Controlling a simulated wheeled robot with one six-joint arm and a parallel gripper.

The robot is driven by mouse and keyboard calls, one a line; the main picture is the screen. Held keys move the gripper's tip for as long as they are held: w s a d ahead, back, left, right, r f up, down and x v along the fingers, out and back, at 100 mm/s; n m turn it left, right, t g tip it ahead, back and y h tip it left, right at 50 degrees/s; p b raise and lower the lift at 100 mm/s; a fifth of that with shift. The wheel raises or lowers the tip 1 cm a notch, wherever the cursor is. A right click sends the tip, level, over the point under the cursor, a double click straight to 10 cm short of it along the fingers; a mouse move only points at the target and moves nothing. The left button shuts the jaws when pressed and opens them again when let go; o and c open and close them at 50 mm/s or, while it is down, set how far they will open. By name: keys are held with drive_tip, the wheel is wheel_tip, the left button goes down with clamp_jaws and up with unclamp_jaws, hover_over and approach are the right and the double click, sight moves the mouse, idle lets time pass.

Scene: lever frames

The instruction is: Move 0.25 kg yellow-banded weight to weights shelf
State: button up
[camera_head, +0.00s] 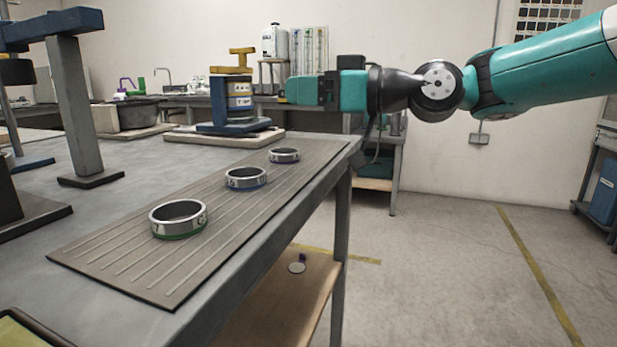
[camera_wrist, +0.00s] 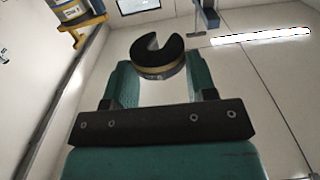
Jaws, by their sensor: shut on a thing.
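In the wrist view my gripper (camera_wrist: 160,74) is shut on a dark slotted round weight (camera_wrist: 158,62) with a yellow band around its side. In the head view my gripper (camera_head: 290,91) reaches left above the bench's far end. The weight shows there only as a small dark and yellow patch (camera_head: 282,98). I cannot tell which shelf is the weights shelf.
Three metal rings (camera_head: 180,217) with coloured bands stand on a ribbed mat (camera_head: 120,275) on the bench. A blue stand with labelled blocks (camera_head: 239,103) is left of my gripper. A press-like frame (camera_head: 85,110) stands at left.

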sight(309, 178)
wheel_tip(309, 178, down, 12)
drive_tip(key=b, duration=0.3)
drive_tip(key=shift+r, duration=0.25)
drive_tip(key=shift+f+b, duration=0.15)
drive_tip(key=shift+b, duration=0.15)
drive_tip(key=o, duration=1.1)
drive_tip(key=shift+c, duration=0.2)
drive_tip(key=v, duration=1.2)
drive_tip(key=shift+p, duration=0.3)
